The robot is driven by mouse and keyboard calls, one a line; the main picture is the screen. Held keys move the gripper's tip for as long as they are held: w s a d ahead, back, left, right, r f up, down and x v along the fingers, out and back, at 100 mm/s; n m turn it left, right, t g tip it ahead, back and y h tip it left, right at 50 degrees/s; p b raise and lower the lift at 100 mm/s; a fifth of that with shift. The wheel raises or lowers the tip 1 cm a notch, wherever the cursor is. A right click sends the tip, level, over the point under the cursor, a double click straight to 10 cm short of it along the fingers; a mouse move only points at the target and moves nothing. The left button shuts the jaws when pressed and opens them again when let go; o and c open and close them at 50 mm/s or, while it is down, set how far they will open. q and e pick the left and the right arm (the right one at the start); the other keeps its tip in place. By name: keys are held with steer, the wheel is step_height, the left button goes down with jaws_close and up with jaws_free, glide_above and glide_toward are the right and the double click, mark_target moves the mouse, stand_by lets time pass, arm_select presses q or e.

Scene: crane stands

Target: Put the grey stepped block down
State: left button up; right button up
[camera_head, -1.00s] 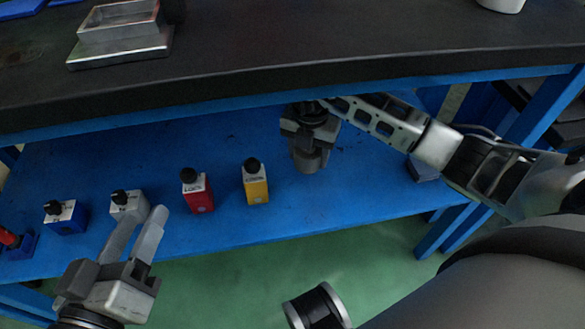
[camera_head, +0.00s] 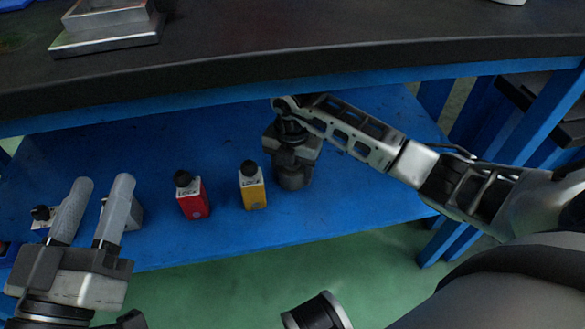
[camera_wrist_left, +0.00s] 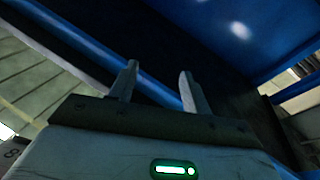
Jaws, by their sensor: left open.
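The grey stepped block (camera_head: 293,179) shows below my right gripper (camera_head: 293,158), at the blue lower shelf (camera_head: 340,185). My right gripper points down and appears shut on the block. Its fingertips are mostly hidden by the gripper body, and I cannot tell whether the block touches the shelf. The block is right of the yellow bottle-like container (camera_head: 253,190). My left gripper (camera_head: 95,208) is open and empty, in front of the shelf's left part. It also shows open in the left wrist view (camera_wrist_left: 160,90).
A red container (camera_head: 194,200) stands left of the yellow one. A white-grey container (camera_head: 133,214) and another (camera_head: 40,216) are partly behind my left fingers. The dark upper tabletop (camera_head: 300,50) overhangs the shelf; a metal stepped piece (camera_head: 105,42) stands on it. The shelf's right part is clear.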

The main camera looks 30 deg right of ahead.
steer(key=o, duration=0.3)
steer(key=shift+r, duration=0.35)
step_height(320, 180, up, 6)
steer(key=p, duration=0.3)
steer(key=shift+r, duration=0.25)
arm_select(q)
steer(key=f+g, duration=0.1)
steer(key=s+f+n+g, duration=0.1)
steer(key=f, duration=0.1)
steer(key=s+f+n+g+y, duration=0.1)
steer(key=shift+d+f, duration=0.2)
steer(key=shift+d, duration=0.15)
arm_select(e)
steer(key=shift+r, duration=0.35)
